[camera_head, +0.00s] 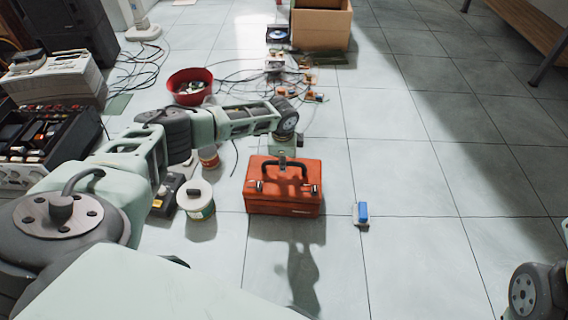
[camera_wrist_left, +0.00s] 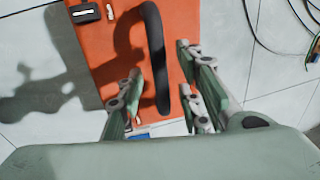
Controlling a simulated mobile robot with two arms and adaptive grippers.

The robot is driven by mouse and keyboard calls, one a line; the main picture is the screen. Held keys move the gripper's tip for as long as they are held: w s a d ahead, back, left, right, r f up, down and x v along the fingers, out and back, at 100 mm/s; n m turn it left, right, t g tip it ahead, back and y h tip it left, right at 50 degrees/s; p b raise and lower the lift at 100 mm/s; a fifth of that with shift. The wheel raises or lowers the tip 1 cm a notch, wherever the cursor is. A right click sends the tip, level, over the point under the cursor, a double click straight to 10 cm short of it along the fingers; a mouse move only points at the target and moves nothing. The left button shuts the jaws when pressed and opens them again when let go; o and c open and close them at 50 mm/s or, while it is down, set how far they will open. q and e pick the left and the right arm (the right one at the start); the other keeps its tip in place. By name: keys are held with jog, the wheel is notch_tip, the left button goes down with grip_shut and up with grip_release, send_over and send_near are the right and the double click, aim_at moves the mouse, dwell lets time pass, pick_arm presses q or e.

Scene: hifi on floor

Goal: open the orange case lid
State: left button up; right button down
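The orange case (camera_head: 284,201) stands on the tiled floor in the middle of the head view, its lid down. A black handle (camera_head: 284,167) arches over its top, and dark latches show along its front edge. My left gripper (camera_head: 285,152) is over the rear of the lid. In the left wrist view, the orange lid (camera_wrist_left: 112,47) lies below the gripper (camera_wrist_left: 158,75). Its fingers are apart, with the black handle (camera_wrist_left: 155,50) showing between them; contact cannot be told. My right gripper is out of view; only part of that arm shows at bottom right.
A white tub (camera_head: 197,205) stands left of the case, and a small blue item (camera_head: 361,212) lies to its right. A red bowl (camera_head: 190,86), cables and a cardboard box (camera_head: 322,27) are farther back.

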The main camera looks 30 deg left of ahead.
pick_arm(q)
jog(key=shift+f, duration=0.1)
grip_shut()
dwell(0.3)
